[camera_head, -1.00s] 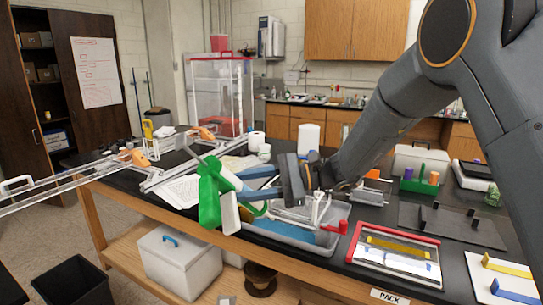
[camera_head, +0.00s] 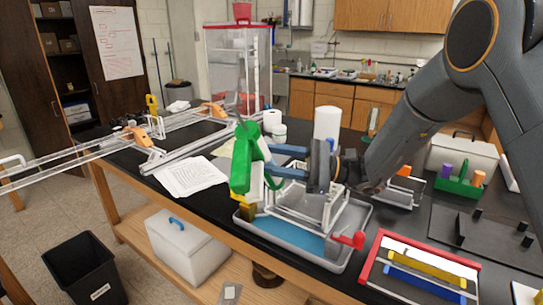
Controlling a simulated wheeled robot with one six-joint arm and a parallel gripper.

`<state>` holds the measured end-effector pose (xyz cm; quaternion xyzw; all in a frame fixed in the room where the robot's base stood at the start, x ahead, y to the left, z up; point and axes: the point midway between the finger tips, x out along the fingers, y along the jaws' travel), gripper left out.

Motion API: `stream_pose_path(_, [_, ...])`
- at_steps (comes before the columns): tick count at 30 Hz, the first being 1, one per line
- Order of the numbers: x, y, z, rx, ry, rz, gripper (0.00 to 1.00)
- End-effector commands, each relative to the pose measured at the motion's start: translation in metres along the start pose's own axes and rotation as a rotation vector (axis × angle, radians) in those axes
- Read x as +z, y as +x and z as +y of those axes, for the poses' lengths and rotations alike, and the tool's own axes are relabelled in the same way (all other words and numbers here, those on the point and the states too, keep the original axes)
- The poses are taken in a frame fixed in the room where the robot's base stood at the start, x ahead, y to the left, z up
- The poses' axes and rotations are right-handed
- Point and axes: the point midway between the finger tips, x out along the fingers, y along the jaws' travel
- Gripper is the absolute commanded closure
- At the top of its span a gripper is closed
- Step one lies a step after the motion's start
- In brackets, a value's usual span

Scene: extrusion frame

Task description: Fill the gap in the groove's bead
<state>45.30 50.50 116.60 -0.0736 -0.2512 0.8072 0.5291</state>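My gripper (camera_head: 272,161) reaches left over the bench, its blue fingers shut on a green tool (camera_head: 241,166). The tool hangs steeply tilted above the left end of a grey tray (camera_head: 362,222). The extrusion frame (camera_head: 190,149), pale rails with orange clamps (camera_head: 147,158), lies at the left and overhangs the bench edge. The groove, its bead and any gap are too small to make out. The gripper is well to the right of the frame.
The tray holds a white rack (camera_head: 300,205) and a blue sheet or liquid (camera_head: 285,234). A white cylinder (camera_head: 327,122) stands behind my gripper. Papers (camera_head: 190,177) lie between frame and tray. A red-edged tray (camera_head: 372,262) and green caddy (camera_head: 462,184) are at right.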

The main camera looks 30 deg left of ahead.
Motion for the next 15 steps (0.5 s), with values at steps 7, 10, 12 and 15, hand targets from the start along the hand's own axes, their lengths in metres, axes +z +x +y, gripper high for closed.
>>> stream_pose_path(7, [-0.009, -0.003, 0.004, -0.002, 0.000, 0.000, 0.93])
stream_pose_path(10, [-0.012, -0.004, 0.005, -0.003, 0.000, 0.001, 0.93])
stream_pose_path(12, [-0.015, -0.005, 0.007, -0.003, 0.000, 0.001, 0.93])
stream_pose_path(15, [-0.018, -0.006, 0.009, -0.004, 0.000, 0.001, 0.93])
